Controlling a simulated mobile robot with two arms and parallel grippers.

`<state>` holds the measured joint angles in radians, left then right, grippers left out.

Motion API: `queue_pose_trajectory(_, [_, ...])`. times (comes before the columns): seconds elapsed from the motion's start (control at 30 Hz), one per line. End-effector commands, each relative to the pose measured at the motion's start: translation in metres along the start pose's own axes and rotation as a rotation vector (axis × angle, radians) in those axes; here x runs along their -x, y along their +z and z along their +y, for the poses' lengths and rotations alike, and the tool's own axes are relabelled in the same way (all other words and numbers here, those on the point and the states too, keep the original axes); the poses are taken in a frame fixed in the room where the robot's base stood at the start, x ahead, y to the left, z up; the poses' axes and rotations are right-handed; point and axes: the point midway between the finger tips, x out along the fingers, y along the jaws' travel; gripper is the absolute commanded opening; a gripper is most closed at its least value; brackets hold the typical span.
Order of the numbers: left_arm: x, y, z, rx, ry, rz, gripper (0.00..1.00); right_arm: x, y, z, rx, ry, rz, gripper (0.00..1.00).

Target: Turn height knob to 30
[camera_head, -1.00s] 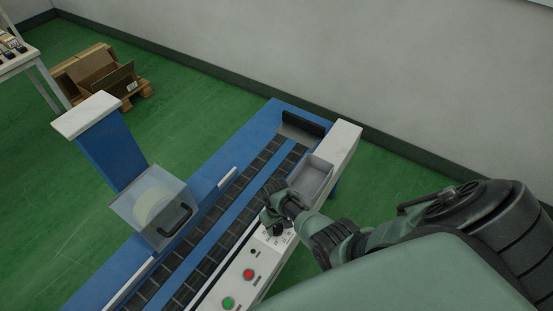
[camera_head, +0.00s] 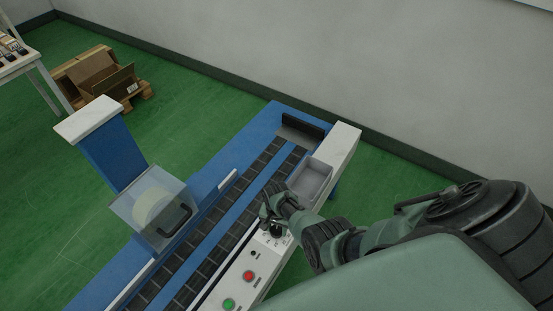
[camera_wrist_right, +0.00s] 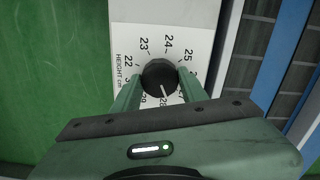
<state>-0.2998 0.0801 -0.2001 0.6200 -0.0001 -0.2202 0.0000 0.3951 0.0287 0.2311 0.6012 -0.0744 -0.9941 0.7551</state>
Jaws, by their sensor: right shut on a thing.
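The height knob (camera_wrist_right: 158,75) is a round black knob with a white pointer line, on a white dial plate (camera_wrist_right: 128,30) marked "HEIGHT cm". Numbers such as 22, 23, 24 and 25 ring it; 28 shows at the bottom, and the pointer line points down near it. Other numbers are partly hidden by the fingers. My right gripper (camera_wrist_right: 160,84) is shut on the knob, one finger on each side. In the head view my right gripper (camera_head: 269,217) is over the panel at the dark knob (camera_head: 277,231). My left gripper is not in view.
The white panel also carries a red button (camera_head: 248,275), a green button (camera_head: 229,303) and a grey tray (camera_head: 311,179). Beside it runs a blue conveyor machine (camera_head: 235,214) with a clear guard box (camera_head: 152,208). A pallet with cardboard (camera_head: 97,78) lies far off.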

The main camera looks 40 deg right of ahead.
Motion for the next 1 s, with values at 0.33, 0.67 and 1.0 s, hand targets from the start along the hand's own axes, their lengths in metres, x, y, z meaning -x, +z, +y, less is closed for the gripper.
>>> queue_pose_trajectory(0.33, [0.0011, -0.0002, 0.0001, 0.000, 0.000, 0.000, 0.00, 0.0002, 0.0000, -0.0003, -0.331, -0.001, 0.001, 0.02])
queue_pose_trajectory(0.67, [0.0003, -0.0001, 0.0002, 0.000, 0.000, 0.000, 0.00, 0.0000, 0.0000, -0.0002, -0.644, -0.001, 0.000, 0.02])
queue_pose_trajectory(1.0, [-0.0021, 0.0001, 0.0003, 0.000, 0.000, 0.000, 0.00, -0.0001, -0.0002, -0.0001, -0.967, -0.002, 0.000, 0.02])
